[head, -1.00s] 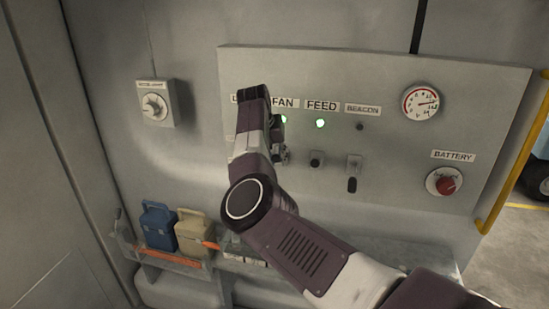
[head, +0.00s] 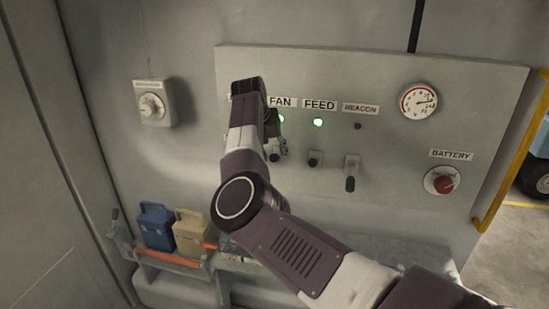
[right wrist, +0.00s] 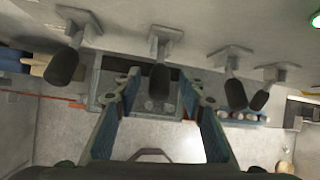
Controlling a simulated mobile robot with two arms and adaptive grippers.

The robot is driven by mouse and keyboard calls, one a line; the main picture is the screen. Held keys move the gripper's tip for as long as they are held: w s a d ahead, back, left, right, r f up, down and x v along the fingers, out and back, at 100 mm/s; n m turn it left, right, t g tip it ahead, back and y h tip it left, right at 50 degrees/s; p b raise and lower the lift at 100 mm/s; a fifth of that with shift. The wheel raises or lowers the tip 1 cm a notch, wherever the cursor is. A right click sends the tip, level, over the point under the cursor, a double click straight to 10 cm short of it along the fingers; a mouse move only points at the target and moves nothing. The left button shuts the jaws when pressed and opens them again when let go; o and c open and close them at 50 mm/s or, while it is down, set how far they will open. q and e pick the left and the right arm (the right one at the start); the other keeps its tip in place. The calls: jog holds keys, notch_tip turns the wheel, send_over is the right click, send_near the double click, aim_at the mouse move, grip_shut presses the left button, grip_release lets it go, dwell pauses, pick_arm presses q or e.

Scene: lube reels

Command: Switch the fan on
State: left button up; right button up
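A grey panel carries the FAN label (head: 283,103), with a lit green lamp (head: 281,119) below it. Under that lamp, the FAN switch (head: 275,154) is partly hidden by my right arm. In the right wrist view, several black-tipped levers stick out of the panel. My right gripper (right wrist: 161,88) is open, its two blue-padded fingers on either side of the second lever from the left (right wrist: 160,78), which appears to be the FAN one. Gaps show between lever and fingers. My left gripper is not in view.
The FEED switch (head: 315,159), with a lit lamp, and the BEACON switch (head: 351,172), with a dark lamp, stand to the right. A gauge (head: 418,101) and red BATTERY knob (head: 442,181) are farther right. Blue (head: 156,226) and tan (head: 194,232) jugs sit below.

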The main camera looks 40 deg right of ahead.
jog(key=v, duration=0.9)
jog(key=shift+a+r, duration=0.2)
jog(key=shift+r, duration=0.1)
jog(key=shift+a, duration=0.1)
